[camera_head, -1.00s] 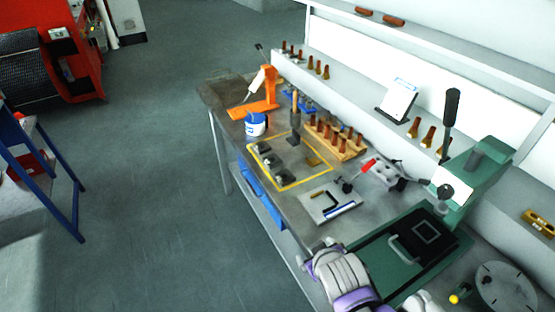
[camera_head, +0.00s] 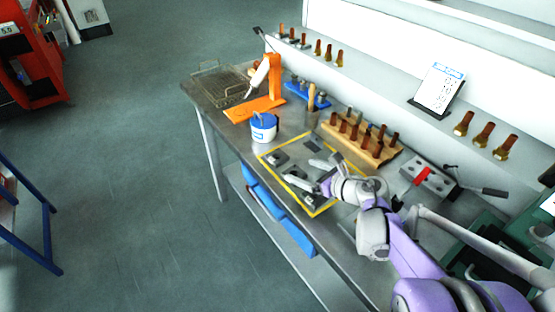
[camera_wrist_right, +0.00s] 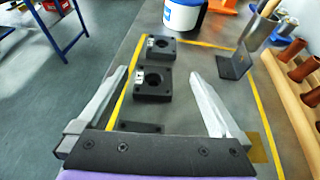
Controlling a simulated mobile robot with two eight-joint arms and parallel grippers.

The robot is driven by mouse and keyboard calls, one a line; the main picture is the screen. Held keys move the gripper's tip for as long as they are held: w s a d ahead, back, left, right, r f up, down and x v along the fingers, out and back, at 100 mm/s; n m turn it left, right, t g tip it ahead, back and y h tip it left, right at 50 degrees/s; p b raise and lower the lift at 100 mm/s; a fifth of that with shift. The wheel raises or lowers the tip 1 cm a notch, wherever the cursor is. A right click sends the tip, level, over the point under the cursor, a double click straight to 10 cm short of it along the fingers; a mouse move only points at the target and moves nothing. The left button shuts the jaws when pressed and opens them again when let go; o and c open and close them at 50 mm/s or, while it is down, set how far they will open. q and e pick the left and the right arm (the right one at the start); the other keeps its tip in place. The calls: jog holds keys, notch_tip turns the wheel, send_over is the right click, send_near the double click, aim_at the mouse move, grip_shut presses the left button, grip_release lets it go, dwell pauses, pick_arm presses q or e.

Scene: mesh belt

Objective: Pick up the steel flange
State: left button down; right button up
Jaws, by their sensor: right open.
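Dark square flange blocks with round centre holes and small white tags lie inside the yellow outline on the bench. In the right wrist view, one flange block (camera_wrist_right: 153,87) sits ahead between the fingers, and another flange block (camera_wrist_right: 154,47) is beyond it. A third dark piece (camera_wrist_right: 140,127) lies nearer, partly hidden by the gripper. I cannot tell which is the steel one. In the head view, a flange block (camera_head: 277,158) shows left of my right gripper (camera_head: 319,172). That gripper, also in the wrist view (camera_wrist_right: 160,73), is open and empty over the outlined area. My left gripper is out of view.
A dark angle bracket (camera_wrist_right: 235,63) stands right of the blocks. A blue-and-white tub (camera_head: 264,127), an orange stand (camera_head: 274,78) and a wooden rack (camera_head: 362,143) of brown-handled tools border the area. The bench's front edge is close on the left.

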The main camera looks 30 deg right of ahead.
aim_at(283, 161)
jog(key=x, duration=0.8)
jog(key=shift+w+d+r, duration=0.1)
jog(key=shift+w+r, duration=0.05)
jog(key=shift+w, duration=0.1)
jog(key=shift+s, duration=0.1)
jog(key=shift+c, duration=0.2)
grip_shut()
